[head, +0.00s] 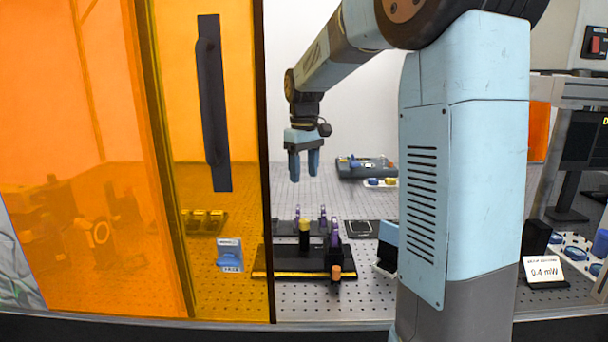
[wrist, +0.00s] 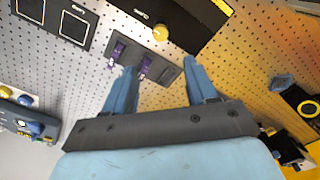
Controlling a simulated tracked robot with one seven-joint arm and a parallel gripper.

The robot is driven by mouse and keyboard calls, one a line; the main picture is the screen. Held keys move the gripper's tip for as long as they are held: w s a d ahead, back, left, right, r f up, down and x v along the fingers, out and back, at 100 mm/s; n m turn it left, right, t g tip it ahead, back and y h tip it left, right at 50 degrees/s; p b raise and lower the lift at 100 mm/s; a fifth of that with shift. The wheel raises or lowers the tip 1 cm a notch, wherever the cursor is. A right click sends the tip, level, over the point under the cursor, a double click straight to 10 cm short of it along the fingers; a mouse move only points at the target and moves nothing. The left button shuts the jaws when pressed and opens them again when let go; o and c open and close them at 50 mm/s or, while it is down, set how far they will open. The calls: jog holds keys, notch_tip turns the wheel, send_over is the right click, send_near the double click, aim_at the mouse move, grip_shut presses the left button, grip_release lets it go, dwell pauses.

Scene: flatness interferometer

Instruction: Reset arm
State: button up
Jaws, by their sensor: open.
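My gripper (head: 304,165) hangs at the end of my raised arm, pointing down above the perforated optical table. Its two blue fingers are apart with nothing between them in the head view. In the wrist view my gripper (wrist: 160,85) also shows open, with the fingers spread. In the head view a purple-topped holder (head: 335,236) and a yellow-topped post (head: 304,232) stand on or near a black base plate (head: 280,262), well below the gripper.
An orange sliding panel (head: 100,120) with a dark handle (head: 212,105) covers the left side. A blue-and-white block (head: 229,255) sits left of the base plate. A dark tray (head: 365,167) lies at the back. A "0.4 mW" sign (head: 544,271) stands at right.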

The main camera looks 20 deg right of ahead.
jog(key=s+f+m+t, duration=0.1)
jog(key=s+m+t, duration=0.4)
jog(key=s, duration=2.3)
jog(key=shift+s+a+t, duration=0.15)
jog(key=shift+s+t, duration=0.05)
jog(key=shift+t, duration=0.1)
